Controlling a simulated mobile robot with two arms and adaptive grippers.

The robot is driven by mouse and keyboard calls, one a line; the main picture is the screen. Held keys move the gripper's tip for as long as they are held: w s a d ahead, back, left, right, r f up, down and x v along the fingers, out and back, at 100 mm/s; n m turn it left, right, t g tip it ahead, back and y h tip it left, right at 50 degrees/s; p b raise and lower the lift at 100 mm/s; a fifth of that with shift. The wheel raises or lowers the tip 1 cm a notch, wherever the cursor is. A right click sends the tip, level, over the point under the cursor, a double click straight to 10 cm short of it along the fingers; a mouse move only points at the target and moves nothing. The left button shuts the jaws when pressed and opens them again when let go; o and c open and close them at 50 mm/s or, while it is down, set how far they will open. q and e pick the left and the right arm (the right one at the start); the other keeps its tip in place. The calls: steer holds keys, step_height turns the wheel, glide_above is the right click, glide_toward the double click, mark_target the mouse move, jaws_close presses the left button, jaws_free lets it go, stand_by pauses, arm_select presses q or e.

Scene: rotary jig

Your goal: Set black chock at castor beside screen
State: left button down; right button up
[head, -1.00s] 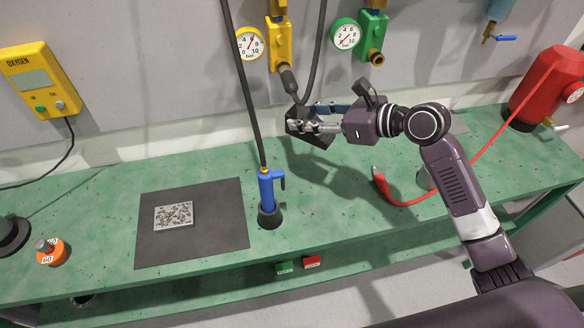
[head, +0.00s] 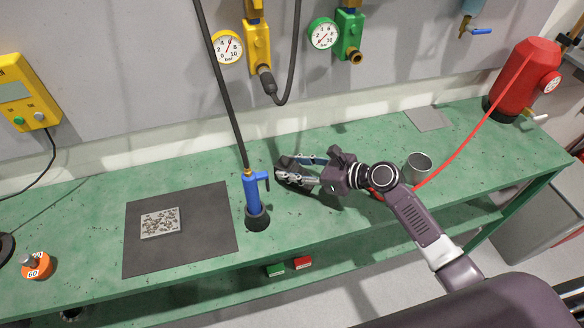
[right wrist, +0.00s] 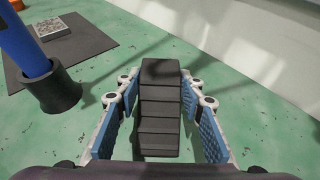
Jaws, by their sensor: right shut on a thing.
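The black chock (right wrist: 160,105), a dark block with stepped ridges, lies between the blue pads of my right gripper (right wrist: 162,118) in the right wrist view. The gripper is shut on it. In the head view the chock (head: 284,166) shows as a dark shape at the fingertips of the right gripper (head: 300,172), over the green bench to the right of the blue torch. I cannot tell whether the chock touches the bench. No castor or screen shows in either view. My left gripper is not in view.
The green bench (head: 330,228) carries a blue torch (head: 252,196) in a black holder, a dark mat (head: 215,235) with a speckled plate (head: 160,222), an orange weight (head: 37,265), a metal cup (head: 417,166) and a red cylinder (head: 522,78). Hoses hang by the wall.

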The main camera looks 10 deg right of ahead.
steer(key=o, duration=1.4)
steer(key=shift+f, duration=0.1)
